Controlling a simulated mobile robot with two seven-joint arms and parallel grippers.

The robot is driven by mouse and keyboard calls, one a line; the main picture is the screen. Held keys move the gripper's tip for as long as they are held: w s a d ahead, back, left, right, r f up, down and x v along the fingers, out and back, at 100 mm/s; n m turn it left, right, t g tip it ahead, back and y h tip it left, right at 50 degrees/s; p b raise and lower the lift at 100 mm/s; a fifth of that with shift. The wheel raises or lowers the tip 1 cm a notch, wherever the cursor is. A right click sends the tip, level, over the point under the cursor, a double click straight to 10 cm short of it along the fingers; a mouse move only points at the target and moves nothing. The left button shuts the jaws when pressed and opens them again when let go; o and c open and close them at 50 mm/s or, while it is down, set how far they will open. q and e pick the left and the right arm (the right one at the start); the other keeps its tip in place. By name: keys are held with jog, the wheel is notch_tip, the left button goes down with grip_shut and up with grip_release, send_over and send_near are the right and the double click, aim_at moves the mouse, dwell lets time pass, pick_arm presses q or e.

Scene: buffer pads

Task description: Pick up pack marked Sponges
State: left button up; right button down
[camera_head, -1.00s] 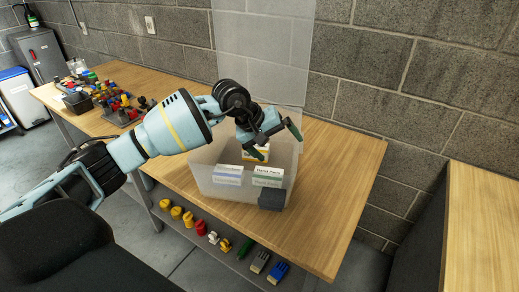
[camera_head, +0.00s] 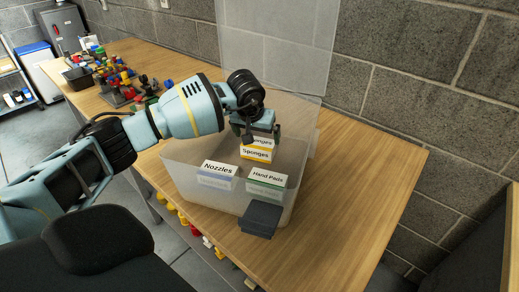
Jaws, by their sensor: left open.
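The pack marked Sponges (camera_head: 255,155), white and yellow, stands at the back inside a translucent bin (camera_head: 186,185) on the wooden table. My left gripper (camera_head: 262,138) is directly over the pack, pointing down, with its dark fingers at the two sides of the pack's top. It is open; whether the fingers touch the pack cannot be told. Packs marked Nozzles (camera_head: 218,170) and Hand Pads (camera_head: 266,179) stand in front of it in the same bin. My right gripper is not in view.
A dark block (camera_head: 260,219) is at the bin's front corner. A translucent panel (camera_head: 278,45) rises behind the bin. Colourful parts (camera_head: 122,82) crowd the table's far left. The table's right side (camera_head: 365,180) is clear.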

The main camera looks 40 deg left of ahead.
aim_at(258, 143)
pick_arm(q)
jog(key=shift+x, duration=2.85)
jog(key=shift+s+f, duration=0.1)
jog(key=shift+s, duration=0.05)
jog(key=c, duration=0.8)
notch_tip(258, 143, up, 10)
jog(key=shift+r, duration=0.1)
